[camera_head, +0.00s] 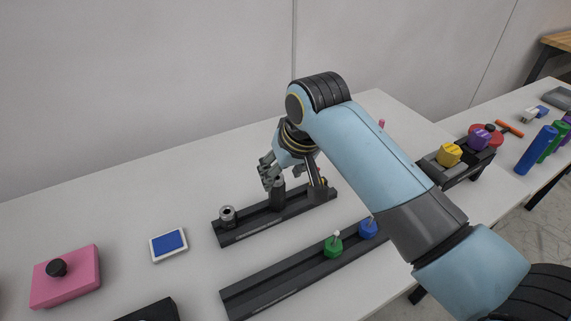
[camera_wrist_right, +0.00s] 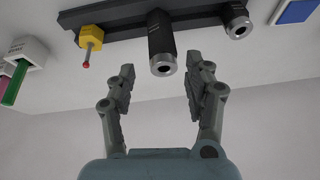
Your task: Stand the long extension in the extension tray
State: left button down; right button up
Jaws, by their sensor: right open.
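The long extension (camera_head: 277,197), a dark cylinder with a bright metal end, stands upright in the dark extension tray (camera_head: 245,235). It also shows in the right wrist view (camera_wrist_right: 160,42), its end pointing towards the camera. My right gripper (camera_head: 270,172) is open at the top of the long extension. In the wrist view its fingertips (camera_wrist_right: 161,72) are spread to either side of that end, with gaps showing and no grip. The shorter extension (camera_head: 227,214) stands at the tray's left end. My left gripper is not in view.
A yellow piece with a red-tipped probe (camera_wrist_right: 90,42) sits in the same tray. A second dark rack (camera_head: 280,277) in front holds green (camera_head: 333,245) and blue (camera_head: 368,228) pieces. A blue-topped white pad (camera_head: 168,244) and pink block (camera_head: 65,278) lie left. Bare table separates them.

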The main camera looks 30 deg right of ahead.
jog(key=v, duration=0.2)
jog(key=shift+s+r, duration=0.15)
jog(key=shift+r, duration=0.25)
dwell(0.4)
